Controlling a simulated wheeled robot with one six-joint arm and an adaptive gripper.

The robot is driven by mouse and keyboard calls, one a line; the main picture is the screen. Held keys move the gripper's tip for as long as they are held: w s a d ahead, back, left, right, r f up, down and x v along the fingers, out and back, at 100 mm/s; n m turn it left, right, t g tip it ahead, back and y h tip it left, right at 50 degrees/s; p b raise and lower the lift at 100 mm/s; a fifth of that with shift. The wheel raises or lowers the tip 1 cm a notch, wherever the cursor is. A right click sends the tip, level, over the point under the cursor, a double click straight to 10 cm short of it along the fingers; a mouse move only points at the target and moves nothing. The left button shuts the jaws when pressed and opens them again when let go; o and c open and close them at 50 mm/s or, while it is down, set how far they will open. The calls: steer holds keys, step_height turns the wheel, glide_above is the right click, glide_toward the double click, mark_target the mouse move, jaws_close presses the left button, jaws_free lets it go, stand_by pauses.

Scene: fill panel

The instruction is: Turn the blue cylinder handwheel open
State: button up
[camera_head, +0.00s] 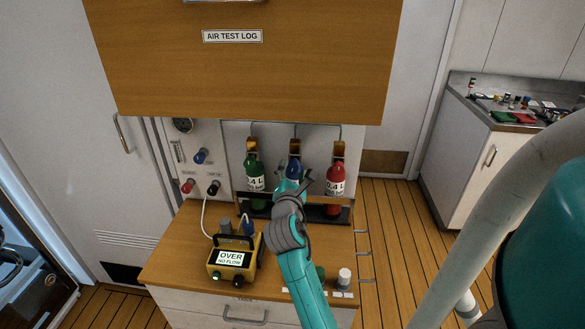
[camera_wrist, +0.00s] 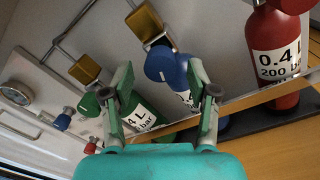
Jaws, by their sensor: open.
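The blue cylinder (camera_head: 294,167) stands between the green cylinder (camera_head: 255,174) and the red cylinder (camera_head: 335,180) on the panel; my arm hides its lower part. In the wrist view its round blue handwheel (camera_wrist: 159,63) shows with a white mark, below a brass block, with the blue body (camera_wrist: 182,82) beside it. My gripper (camera_head: 293,186) is in front of the blue cylinder. In the wrist view my gripper (camera_wrist: 160,80) is open and empty, its fingers on either side of the handwheel in the picture. I cannot tell whether they touch it.
A yellow meter (camera_head: 235,257) reading "OVER NO FLOW" stands on the wooden counter (camera_head: 185,245). A wooden cabinet (camera_head: 250,60) labelled "AIR TEST LOG" overhangs the panel. The green handwheel (camera_wrist: 90,104) and the red cylinder flank the fingers closely. A gauge (camera_head: 182,125) is at left.

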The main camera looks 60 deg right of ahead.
steer(key=v, duration=0.9)
steer(key=shift+a, duration=0.2)
steer(key=shift+s, duration=0.1)
steer(key=s+a+f+m+t+y, duration=0.1)
steer(key=s+a+f+t+y, duration=0.15)
steer(key=a+f, duration=0.35)
steer(key=s+a+f+m+t+y, duration=0.15)
steer(key=a+f+y, duration=0.3)
steer(key=a, duration=0.45)
steer(key=s+a+f+m+t+y, duration=0.2)
steer(key=a+f+t+y, duration=0.1)
steer(key=a+f, duration=0.35)
steer(key=s+a+m+y, duration=0.3)
steer(key=s+a+m, duration=0.3)
steer(key=s, duration=0.4)
steer(key=s+a+r+m+y, duration=0.1)
steer(key=s+a+m+y, duration=0.2)
steer(key=s+a+m, duration=0.3)
steer(key=v, duration=0.3)
steer(key=shift+s, duration=0.4)
steer(key=shift+a+f, duration=0.1)
